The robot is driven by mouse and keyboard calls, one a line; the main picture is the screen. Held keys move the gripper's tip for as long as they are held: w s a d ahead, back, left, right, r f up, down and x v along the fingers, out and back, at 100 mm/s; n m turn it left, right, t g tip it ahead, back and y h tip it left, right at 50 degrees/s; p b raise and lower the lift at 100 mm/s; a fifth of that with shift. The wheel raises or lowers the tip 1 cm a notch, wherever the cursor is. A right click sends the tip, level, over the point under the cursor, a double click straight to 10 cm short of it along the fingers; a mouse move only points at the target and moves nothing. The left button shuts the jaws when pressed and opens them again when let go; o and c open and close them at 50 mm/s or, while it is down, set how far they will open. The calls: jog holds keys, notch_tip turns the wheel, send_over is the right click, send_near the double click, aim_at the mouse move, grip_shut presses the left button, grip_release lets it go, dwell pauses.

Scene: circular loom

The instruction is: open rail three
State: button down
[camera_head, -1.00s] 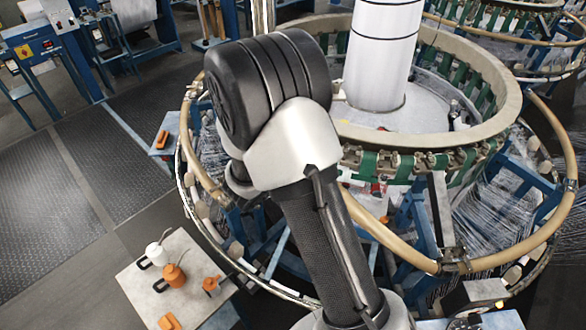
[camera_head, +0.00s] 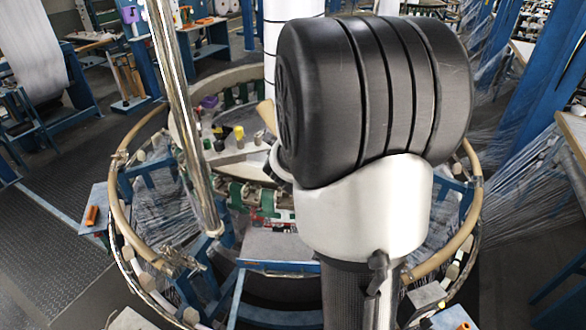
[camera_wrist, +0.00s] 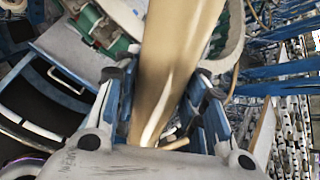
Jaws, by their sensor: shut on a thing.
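In the wrist view my gripper (camera_wrist: 162,78) is shut on a thick tan rail (camera_wrist: 182,35), which runs up between its two fingers. No number shows on this rail, so I cannot tell which one it is. In the head view my arm hides the gripper and its hold. Tan curved rails ring the loom there, one on the left (camera_head: 118,212) and one on the right (camera_head: 468,228).
Inside the ring, a grey plate (camera_head: 238,152) bears small yellow and dark items. A blue side table (camera_head: 92,222) with an orange thing stands at the left. Blue posts (camera_head: 545,80) and stretched threads crowd the right. Open floor (camera_head: 45,270) lies at the lower left.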

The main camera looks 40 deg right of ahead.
dwell(0.3)
jog(key=c, duration=1)
grip_release()
jog(key=shift+s+a+r, duration=0.25)
jog(key=shift+a+r, duration=0.05)
jog(key=shift+r, duration=0.15)
jog(key=v, duration=1)
jog(key=shift+s+a+r, duration=0.15)
jog(key=shift+s+a, duration=0.1)
jog(key=shift+s, duration=0.1)
